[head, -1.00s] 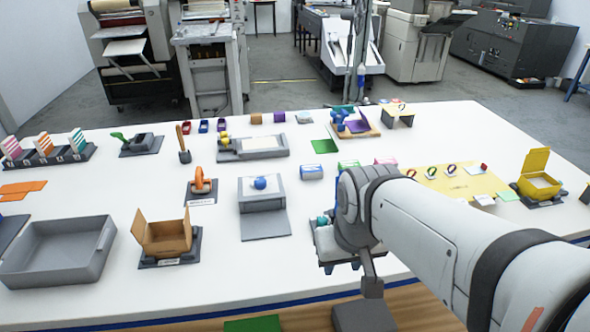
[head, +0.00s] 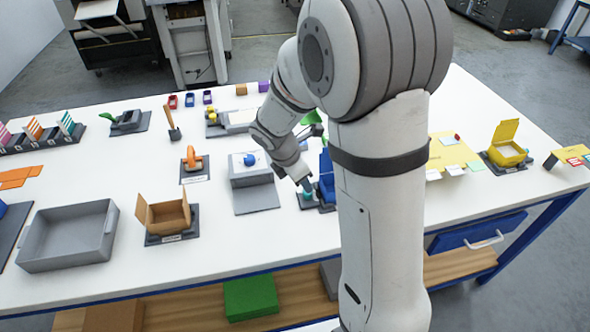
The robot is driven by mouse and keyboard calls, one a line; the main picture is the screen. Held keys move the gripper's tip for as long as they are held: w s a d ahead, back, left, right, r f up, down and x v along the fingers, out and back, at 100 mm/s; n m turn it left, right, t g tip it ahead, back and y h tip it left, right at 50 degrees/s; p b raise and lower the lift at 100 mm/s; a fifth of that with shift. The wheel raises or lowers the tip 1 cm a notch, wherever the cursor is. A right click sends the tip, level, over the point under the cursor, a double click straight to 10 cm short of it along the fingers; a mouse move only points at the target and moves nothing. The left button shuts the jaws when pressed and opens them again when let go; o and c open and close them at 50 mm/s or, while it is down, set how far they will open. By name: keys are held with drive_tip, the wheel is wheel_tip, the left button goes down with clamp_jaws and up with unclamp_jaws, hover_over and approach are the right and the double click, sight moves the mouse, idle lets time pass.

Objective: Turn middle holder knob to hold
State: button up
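A small teal knob (head: 307,196) sits on a low grey device near the front middle of the white table. A blue part (head: 326,178) stands just right of it, mostly hidden behind my arm. My gripper (head: 306,187) points down right at the teal knob. It seems to touch the knob or hang just above it; I cannot tell which. The fingers are too small and too covered to show whether they are open or shut. No label saying hold is readable, and I cannot confirm this is the middle holder's knob.
A grey box with a blue ball (head: 249,160) is left of my gripper. Further left are an open cardboard box (head: 167,213) and a grey tray (head: 68,238). My arm hides the table's middle right. A yellow box (head: 506,143) stands at the right.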

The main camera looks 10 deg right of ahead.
drive_tip(key=shift+n, duration=0.7)
drive_tip(key=x, duration=0.8)
drive_tip(key=shift+w+a+f, duration=0.2)
drive_tip(key=shift+w+f, duration=0.05)
drive_tip(key=shift+w, duration=0.2)
drive_tip(key=shift+c, duration=0.6)
